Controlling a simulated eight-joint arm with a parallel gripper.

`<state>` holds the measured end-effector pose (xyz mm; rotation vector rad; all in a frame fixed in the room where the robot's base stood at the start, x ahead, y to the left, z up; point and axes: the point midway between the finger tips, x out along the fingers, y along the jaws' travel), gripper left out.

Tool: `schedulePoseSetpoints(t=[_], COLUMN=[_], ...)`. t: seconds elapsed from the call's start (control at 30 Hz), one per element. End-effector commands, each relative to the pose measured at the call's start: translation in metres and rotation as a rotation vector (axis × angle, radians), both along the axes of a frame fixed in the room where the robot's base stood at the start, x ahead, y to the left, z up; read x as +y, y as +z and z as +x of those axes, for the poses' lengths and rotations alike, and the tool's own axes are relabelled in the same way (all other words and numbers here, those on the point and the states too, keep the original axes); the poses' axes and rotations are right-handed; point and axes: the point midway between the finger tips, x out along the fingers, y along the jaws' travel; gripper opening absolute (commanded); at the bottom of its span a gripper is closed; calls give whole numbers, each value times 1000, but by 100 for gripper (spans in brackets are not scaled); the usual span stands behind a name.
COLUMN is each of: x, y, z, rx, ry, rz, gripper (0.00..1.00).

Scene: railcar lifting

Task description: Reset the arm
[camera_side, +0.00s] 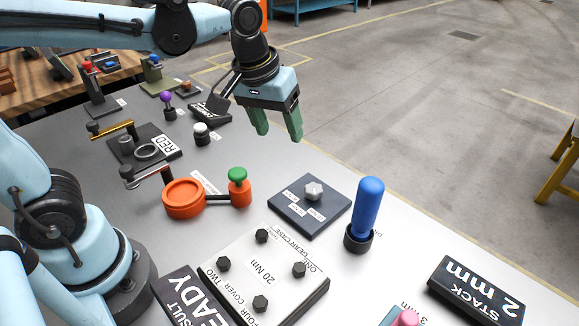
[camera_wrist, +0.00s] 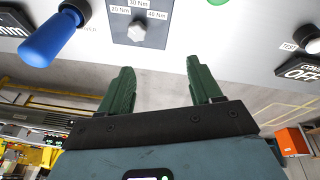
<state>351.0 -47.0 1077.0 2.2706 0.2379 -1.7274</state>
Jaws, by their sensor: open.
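My gripper (camera_side: 277,125) hangs from my pale blue arm above the far edge of the grey work table (camera_side: 120,214). Its two green fingers are apart with nothing between them. In the wrist view the fingers (camera_wrist: 158,84) also stand apart and empty. In the side view it is above and beyond the dark plate with a grey knob (camera_side: 313,190) and the orange fixture with a green knob (camera_side: 184,198). It touches none of the objects that I can see.
A blue upright handle (camera_side: 367,208) stands right of the knob plate. A white cover block (camera_side: 258,272) with several dark bolts sits in front. A black "STACK 2 mm" sign (camera_side: 475,288) lies at right. Small levers and a purple knob (camera_side: 166,99) stand at back left. Open floor lies beyond.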

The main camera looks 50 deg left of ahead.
Motion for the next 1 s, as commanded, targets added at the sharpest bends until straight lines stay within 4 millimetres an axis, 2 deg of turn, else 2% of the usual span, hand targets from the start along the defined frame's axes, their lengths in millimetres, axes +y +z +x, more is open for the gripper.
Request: schedulePoseSetpoints(t=[0.03,0.2,0.4,0.6,1.0], x=[7,26,41,47,47], y=[-1,-8,-21,-28,-28], z=[-10,-34,-54,-61,-61], rx=[-36,-169,-291,-344,-348], ry=[-26,-132,-229,-272,-276], rz=[9,58,131,171,174], gripper=[64,64,64,64,64])
